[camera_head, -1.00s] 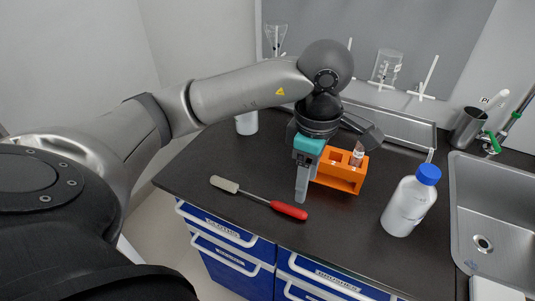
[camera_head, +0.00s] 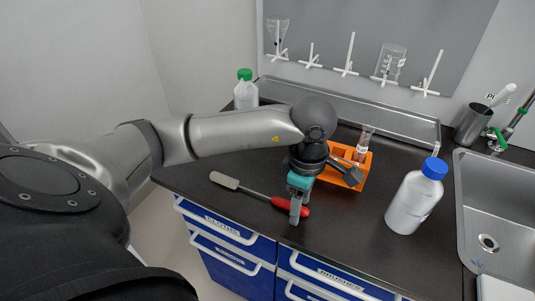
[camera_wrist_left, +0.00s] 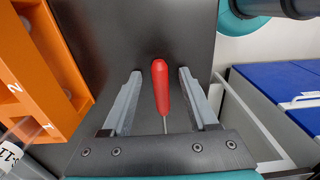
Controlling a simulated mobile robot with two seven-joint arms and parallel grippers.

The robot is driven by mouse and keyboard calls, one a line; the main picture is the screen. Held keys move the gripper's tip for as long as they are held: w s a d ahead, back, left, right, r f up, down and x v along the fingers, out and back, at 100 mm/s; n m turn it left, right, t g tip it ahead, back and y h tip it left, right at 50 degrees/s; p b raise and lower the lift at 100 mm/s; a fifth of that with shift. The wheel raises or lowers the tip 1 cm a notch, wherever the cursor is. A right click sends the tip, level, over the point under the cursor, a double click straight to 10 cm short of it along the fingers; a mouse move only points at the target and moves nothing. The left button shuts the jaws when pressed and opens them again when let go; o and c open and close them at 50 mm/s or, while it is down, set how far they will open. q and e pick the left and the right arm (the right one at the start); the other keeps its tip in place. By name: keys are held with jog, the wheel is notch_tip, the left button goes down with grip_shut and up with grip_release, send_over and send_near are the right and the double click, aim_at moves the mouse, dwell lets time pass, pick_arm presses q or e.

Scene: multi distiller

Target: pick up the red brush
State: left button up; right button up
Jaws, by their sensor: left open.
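The red brush lies on the dark counter in the head view, with a red handle (camera_head: 282,202), a thin metal shaft and a pale bristle head (camera_head: 224,180) at its left end. My left gripper (camera_head: 295,217) points down at the handle and covers part of it. In the left wrist view the red handle (camera_wrist_left: 160,86) lies between the two open fingers of my left gripper (camera_wrist_left: 161,95), with a gap on each side. The bristle head is out of the wrist view. My right gripper is not in view.
An orange rack (camera_head: 349,176) with a vial stands just behind my gripper. A blue-capped bottle (camera_head: 413,203) stands to the right, beside the sink (camera_head: 512,220). A green-capped bottle (camera_head: 246,94) is at the back left. The blue drawers (camera_head: 235,255) are below the counter's front edge.

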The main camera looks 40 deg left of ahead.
pick_arm(q)
grip_shut()
dwell(0.3)
jog(key=shift+r, duration=0.15)
